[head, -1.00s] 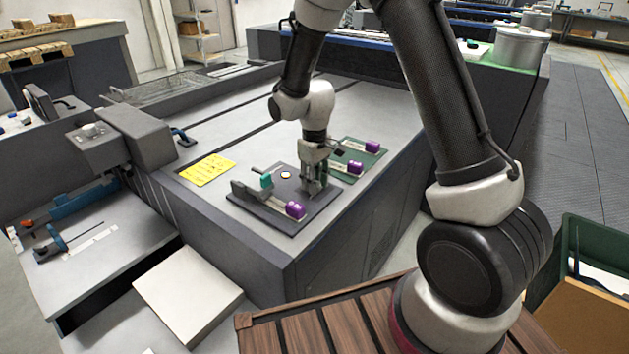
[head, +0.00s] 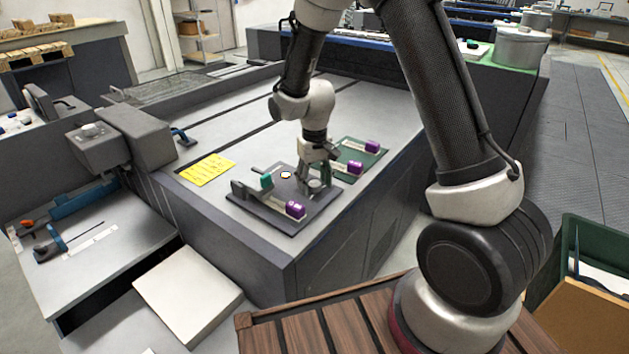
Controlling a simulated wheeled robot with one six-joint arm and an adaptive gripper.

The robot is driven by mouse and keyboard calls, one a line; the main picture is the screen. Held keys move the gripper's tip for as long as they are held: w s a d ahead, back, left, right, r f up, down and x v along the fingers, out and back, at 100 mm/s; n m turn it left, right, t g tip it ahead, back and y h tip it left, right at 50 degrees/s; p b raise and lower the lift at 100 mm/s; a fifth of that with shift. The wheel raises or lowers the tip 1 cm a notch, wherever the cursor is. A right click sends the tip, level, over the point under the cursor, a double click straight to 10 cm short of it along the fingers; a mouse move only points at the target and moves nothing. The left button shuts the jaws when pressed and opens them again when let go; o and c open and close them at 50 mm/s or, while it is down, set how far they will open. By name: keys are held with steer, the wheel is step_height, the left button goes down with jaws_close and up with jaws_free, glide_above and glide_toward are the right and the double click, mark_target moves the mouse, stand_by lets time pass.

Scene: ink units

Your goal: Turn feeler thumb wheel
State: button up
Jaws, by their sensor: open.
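A dark fixture plate (head: 257,212) lies on the grey machine top. It carries a grey bar with a teal block (head: 267,181), a purple block (head: 295,209) at the bar's near end, and a small pale round piece (head: 286,175) with a dark rim. I cannot tell which of these parts is the feeler thumb wheel. My gripper (head: 313,187) points down over the right part of the plate, right of the round piece. Its fingers are apart, with no object visible between them. The gripper hides the plate beneath it, and whether it touches anything is too small to tell.
A green plate (head: 374,156) with purple blocks (head: 373,146) lies just behind and right of my gripper. A yellow sheet (head: 207,169) lies to the left. A machine housing (head: 140,135) stands at the left edge. The machine top behind is mostly clear.

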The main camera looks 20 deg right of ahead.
mark_target(314, 183)
step_height(314, 183, up, 12)
stand_by(0.6)
stand_by(1.0)
step_height(314, 183, down, 12)
steer(key=shift+f, duration=0.1)
stand_by(0.3)
